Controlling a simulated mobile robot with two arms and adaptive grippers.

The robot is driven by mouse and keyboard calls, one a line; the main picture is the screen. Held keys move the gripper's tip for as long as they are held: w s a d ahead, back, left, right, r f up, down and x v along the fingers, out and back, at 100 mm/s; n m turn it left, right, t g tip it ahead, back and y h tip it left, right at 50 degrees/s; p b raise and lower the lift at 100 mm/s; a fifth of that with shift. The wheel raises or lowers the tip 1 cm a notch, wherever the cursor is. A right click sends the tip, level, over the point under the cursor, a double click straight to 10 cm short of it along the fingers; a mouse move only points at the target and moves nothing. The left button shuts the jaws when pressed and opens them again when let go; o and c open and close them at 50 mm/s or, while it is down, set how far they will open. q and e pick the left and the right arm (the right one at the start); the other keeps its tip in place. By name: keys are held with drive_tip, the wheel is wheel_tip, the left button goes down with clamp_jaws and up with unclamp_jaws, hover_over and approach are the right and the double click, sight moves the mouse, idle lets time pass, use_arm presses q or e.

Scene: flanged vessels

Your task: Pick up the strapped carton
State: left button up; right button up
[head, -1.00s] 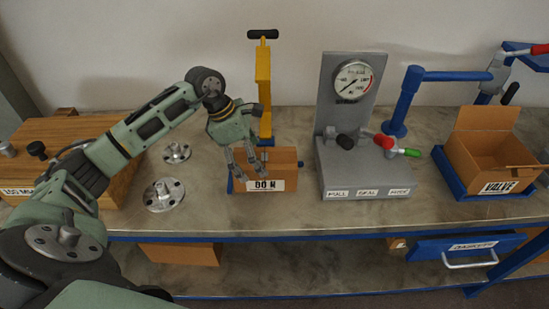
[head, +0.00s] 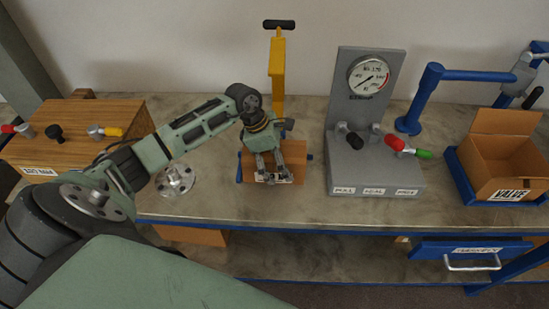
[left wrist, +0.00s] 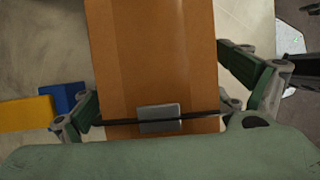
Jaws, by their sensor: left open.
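The strapped carton (head: 297,162) is a small brown box on the bench, partly hidden by my left gripper in the head view. In the left wrist view the carton (left wrist: 155,50) fills the middle, with a dark strap and a grey buckle (left wrist: 158,117) across its top. My left gripper (head: 272,178) is over the carton, pointing down. It is open, and in the left wrist view its fingers (left wrist: 160,100) stand to either side of the carton near the strap. I cannot tell whether they touch it. My right gripper does not show.
A yellow tool (head: 277,75) stands right behind the carton. A grey gauge stand (head: 375,180) is close on the right, a metal flange (head: 176,180) on the left. Further out are a wooden box (head: 75,125) and an open carton (head: 500,165) in a blue tray.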

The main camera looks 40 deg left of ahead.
use_arm(q)
drive_tip(key=c, duration=2)
drive_tip(key=shift+w+r, duration=0.1)
drive_tip(key=shift+c, duration=0.8)
